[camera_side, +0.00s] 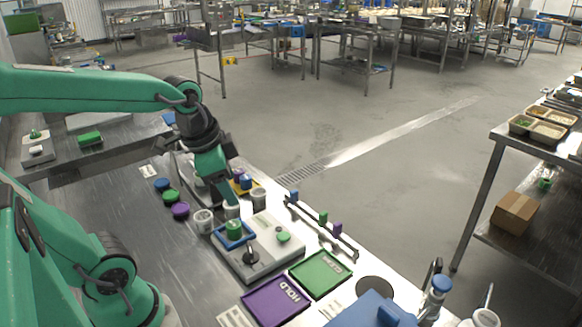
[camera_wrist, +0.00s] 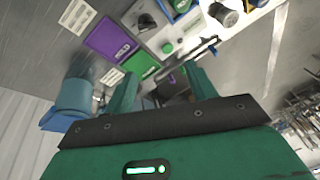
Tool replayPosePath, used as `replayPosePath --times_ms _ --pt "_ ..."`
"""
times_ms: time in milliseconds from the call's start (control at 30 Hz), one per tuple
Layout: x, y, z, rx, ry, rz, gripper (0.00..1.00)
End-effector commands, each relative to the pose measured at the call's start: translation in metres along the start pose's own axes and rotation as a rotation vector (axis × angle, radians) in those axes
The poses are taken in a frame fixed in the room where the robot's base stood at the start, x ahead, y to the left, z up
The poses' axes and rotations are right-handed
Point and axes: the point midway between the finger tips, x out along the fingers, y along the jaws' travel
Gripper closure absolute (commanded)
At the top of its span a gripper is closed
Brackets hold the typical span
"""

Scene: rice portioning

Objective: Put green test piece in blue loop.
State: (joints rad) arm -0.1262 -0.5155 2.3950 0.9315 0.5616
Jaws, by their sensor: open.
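The green test piece (camera_side: 234,227), a short cylinder, stands upright inside the square blue loop (camera_side: 222,243) on a grey-white device (camera_side: 262,262). My gripper (camera_side: 229,198) is above and behind the loop in the side view, apart from the piece. Its two fingers are spread with nothing between them in the wrist view (camera_wrist: 163,88).
A white cup (camera_side: 203,221) and a grey cup (camera_side: 258,198) stand close to the loop. A yellow loop with a blue piece (camera_side: 245,182) lies behind. Purple (camera_side: 276,300) and green (camera_side: 321,273) trays lie in front. A rail with coloured clips (camera_side: 322,226) is at right.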

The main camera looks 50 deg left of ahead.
Motion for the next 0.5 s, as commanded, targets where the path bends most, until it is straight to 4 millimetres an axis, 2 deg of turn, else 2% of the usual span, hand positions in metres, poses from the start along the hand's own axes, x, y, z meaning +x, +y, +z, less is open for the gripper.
replayPosePath --times_ms 300,500 --pt "-0.021 0.031 0.005 -0.338 0.135 -0.007 0.44" --pt "-0.025 0.038 0.007 -0.435 0.168 0.003 0.44"
